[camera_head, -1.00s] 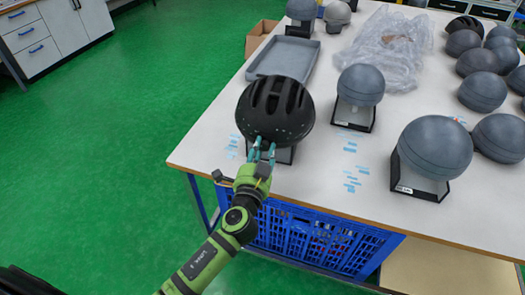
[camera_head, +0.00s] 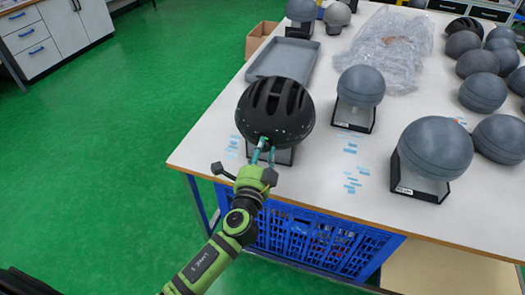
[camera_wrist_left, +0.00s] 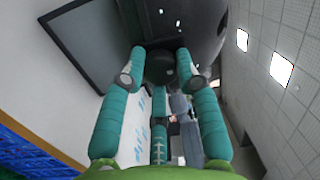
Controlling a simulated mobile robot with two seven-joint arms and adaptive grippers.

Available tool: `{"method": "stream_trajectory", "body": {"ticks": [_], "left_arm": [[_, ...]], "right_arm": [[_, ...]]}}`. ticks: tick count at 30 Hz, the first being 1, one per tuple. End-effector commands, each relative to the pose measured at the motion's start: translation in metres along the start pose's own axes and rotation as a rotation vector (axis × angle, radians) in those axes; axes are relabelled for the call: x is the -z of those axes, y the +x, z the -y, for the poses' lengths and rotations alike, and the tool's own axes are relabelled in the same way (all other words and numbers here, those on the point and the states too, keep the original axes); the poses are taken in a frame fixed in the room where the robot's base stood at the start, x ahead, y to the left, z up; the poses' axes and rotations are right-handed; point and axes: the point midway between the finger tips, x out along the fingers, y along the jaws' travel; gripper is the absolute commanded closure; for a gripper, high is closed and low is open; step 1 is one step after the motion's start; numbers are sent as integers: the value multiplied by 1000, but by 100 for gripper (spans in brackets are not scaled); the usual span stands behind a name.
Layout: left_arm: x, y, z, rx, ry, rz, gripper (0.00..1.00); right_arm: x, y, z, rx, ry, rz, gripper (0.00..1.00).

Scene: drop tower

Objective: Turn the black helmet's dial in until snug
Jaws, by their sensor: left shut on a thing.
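The black helmet (camera_head: 275,108) sits on a grey head form on a black stand (camera_head: 285,156) near the table's front left corner. My left gripper (camera_head: 263,148) reaches up to the helmet's lower rim from the front edge. In the left wrist view the dial (camera_wrist_left: 160,68) is a dark round knob under the helmet shell (camera_wrist_left: 193,22). The teal fingers of the gripper (camera_wrist_left: 166,72) are shut on the dial, one on each side. The head view hides most of the dial behind the fingers. My right gripper is not in view.
Bare grey head forms (camera_head: 361,86) and (camera_head: 435,148) stand on the white table (camera_head: 320,190) to the right. A grey tray (camera_head: 283,58) and clear plastic wrap (camera_head: 393,45) lie behind. Blue crates (camera_head: 320,240) are under the table edge. Green floor is open at left.

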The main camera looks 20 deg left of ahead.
Motion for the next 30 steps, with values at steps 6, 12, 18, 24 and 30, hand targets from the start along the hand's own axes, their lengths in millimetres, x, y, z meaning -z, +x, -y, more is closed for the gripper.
{"method": "stream_trajectory", "body": {"ticks": [6,12,18,24,30], "left_arm": [[-1,0,0,1,2,2,100],[-1,0,0,1,0,1,44],[0,-1,0,0,-1,1,44],[0,-21,-1,-2,-2,0,44],[-1,-64,-1,-4,-3,2,44]], "right_arm": [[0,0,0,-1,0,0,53],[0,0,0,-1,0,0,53],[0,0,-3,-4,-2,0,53],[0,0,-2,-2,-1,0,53],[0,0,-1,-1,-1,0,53]]}}
